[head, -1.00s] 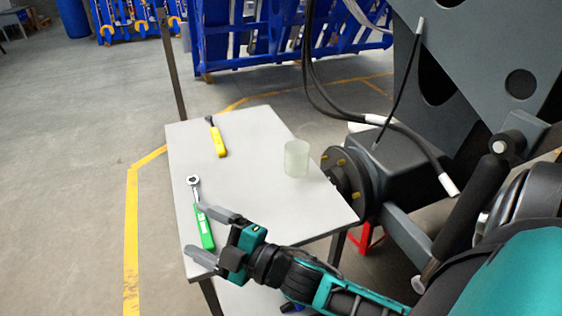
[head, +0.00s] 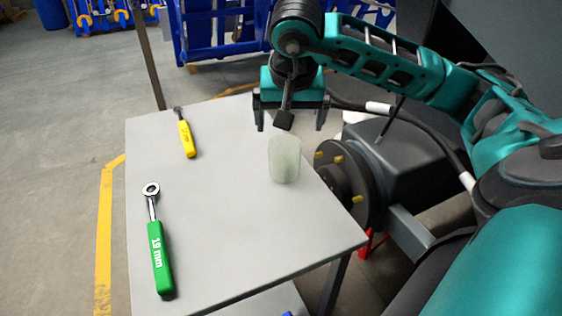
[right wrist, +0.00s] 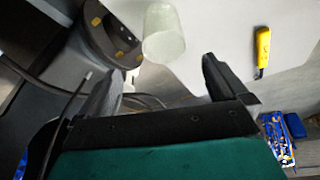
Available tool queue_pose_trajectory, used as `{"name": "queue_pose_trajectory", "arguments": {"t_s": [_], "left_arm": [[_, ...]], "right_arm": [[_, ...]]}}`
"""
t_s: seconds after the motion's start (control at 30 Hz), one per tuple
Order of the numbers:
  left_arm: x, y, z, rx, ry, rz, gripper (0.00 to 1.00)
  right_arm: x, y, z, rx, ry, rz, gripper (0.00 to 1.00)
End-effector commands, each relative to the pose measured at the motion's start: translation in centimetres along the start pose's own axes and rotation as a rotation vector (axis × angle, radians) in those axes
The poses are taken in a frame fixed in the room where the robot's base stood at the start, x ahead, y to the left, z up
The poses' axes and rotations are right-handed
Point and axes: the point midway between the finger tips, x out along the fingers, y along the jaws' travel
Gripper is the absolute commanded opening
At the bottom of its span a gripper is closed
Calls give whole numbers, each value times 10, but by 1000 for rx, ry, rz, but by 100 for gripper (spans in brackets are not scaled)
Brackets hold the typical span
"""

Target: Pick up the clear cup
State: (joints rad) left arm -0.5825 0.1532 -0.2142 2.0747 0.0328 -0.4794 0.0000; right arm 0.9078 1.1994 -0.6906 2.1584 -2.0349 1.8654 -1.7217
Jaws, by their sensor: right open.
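The clear cup (head: 285,160), pale and translucent, stands upright on the grey table (head: 225,225) near its right edge. My right gripper (head: 291,126) is open and empty. In the head view its fingers reach down just behind the cup. In the right wrist view the cup (right wrist: 163,36) shows beyond the open fingers (right wrist: 160,82), apart from them. My left gripper is not in view.
A green ratchet wrench (head: 157,250) lies at the table's front left. A yellow-handled tool (head: 187,138) lies at the back left. A dark wheel hub with yellow studs (head: 343,178) sits close to the table's right edge. The table's middle is clear.

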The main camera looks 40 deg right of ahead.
Motion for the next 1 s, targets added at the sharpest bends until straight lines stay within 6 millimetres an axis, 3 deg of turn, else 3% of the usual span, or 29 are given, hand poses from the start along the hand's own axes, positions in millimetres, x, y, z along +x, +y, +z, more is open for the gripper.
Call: {"name": "queue_pose_trajectory", "arguments": {"t_s": [0.3, 0.57, 0.83, 1.0], "left_arm": [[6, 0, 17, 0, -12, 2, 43], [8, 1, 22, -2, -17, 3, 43], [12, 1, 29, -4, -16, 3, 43], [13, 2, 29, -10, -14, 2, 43]], "right_arm": [[58, 1, 0, -2, 0, 6, 100], [78, -1, -2, 0, 1, 4, 100], [117, -6, -5, -1, 0, 5, 100], [124, -6, -6, -1, 3, 3, 100]]}}
